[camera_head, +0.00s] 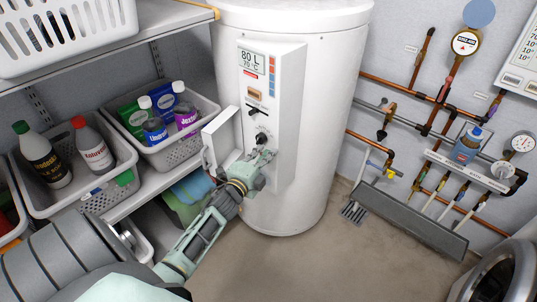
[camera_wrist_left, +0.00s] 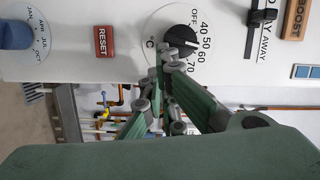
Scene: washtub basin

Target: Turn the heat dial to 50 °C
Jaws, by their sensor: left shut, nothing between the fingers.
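The heat dial (camera_wrist_left: 181,40) is a black round knob on a white face marked 40, 50, 60 and 70, with the rest of the scale partly hidden. It also shows small on the tank's panel in the head view (camera_head: 261,138). The panel display (camera_head: 252,61) reads 80 L and 70 °C. My left gripper (camera_wrist_left: 166,58) is shut and empty. Its fingertips overlap the lower-left of the dial face; I cannot tell if they touch the knob. In the head view my left gripper (camera_head: 263,156) is just below the dial.
A red RESET button (camera_wrist_left: 103,41), a blue month knob (camera_wrist_left: 15,35) and a black AWAY slider (camera_wrist_left: 262,17) share the panel. An open white flap (camera_head: 220,138) stands left of the dial. Shelves with bottle baskets (camera_head: 180,152) are at left, pipes at right.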

